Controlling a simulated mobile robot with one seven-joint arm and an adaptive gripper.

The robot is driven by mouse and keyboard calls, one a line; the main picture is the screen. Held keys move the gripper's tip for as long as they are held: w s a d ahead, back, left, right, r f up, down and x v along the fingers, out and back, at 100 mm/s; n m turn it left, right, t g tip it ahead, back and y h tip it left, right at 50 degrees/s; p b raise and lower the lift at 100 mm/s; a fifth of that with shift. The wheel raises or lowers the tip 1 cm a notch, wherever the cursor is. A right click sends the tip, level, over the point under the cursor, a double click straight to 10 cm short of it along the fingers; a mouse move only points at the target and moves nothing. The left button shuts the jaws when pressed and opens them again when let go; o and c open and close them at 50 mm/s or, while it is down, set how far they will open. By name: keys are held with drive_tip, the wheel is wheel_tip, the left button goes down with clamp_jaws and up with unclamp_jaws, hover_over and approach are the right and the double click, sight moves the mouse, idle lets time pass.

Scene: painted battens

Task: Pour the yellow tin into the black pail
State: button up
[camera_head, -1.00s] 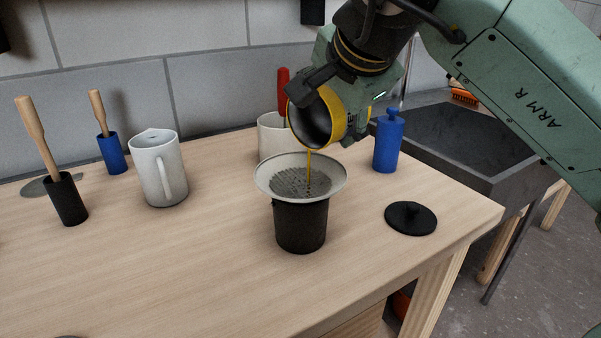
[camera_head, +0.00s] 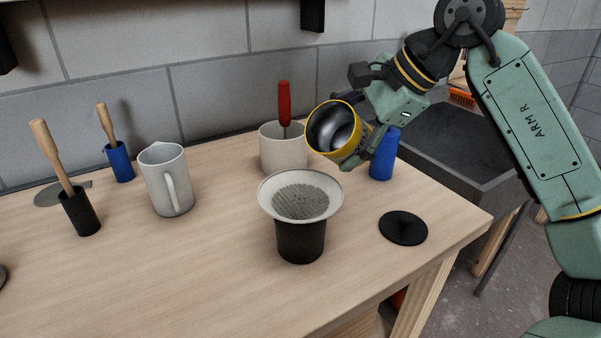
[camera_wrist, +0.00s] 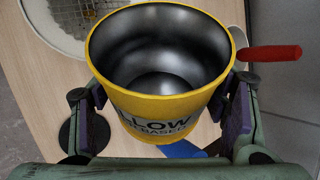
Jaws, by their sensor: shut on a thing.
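The yellow tin (camera_head: 362,146) is in my gripper (camera_head: 372,140), tilted with its mouth to the left and towards the camera, above the table and to the upper right of the pail. In the wrist view the tin (camera_wrist: 160,105) sits between both fingers of my gripper (camera_wrist: 165,115); its dark metallic inside looks empty. The black pail (camera_head: 300,242) stands upright on the table. A white-rimmed strainer (camera_head: 265,203) with a grey mesh sits on its top and hides its inside. The strainer also shows at the wrist view's upper left (camera_wrist: 60,40). No stream runs from the tin.
A white pot (camera_head: 283,155) with a red-handled tool (camera_head: 285,103) stands behind the pail. A white jug (camera_head: 165,180) stands left. The front table is clear.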

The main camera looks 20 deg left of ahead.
drive_tip(key=shift+w+r+m+g+y+p, duration=0.15)
drive_tip(key=shift+r+m+g+y+p, duration=0.2)
drive_tip(key=shift+g, duration=0.15)
drive_tip(key=shift+w+d+f+m+g+y+p, duration=0.25)
drive_tip(key=shift+w+f+m+g+y+p, duration=0.25)
drive_tip(key=shift+f+g, duration=0.45)
drive_tip(key=w+f+g+b, duration=0.1)
drive_tip(key=f, duration=0.1)
drive_tip(key=w+d+f+m+g+y, duration=0.1)
drive_tip(key=f+g, duration=0.1)
drive_tip(key=w+f+g+y+b, duration=0.1)
drive_tip(key=f, duration=0.2)
drive_tip(key=shift+d+f+m+y+b, duration=0.1)
drive_tip(key=shift+d+m+y+b, duration=0.05)
drive_tip(key=shift+m+y+b, duration=0.15)
drive_tip(key=shift+g, duration=0.25)
drive_tip(key=shift+w+r+p, duration=0.1)
drive_tip(key=shift+r+p, duration=1.1)
drive_tip(key=shift+r, duration=1.75)
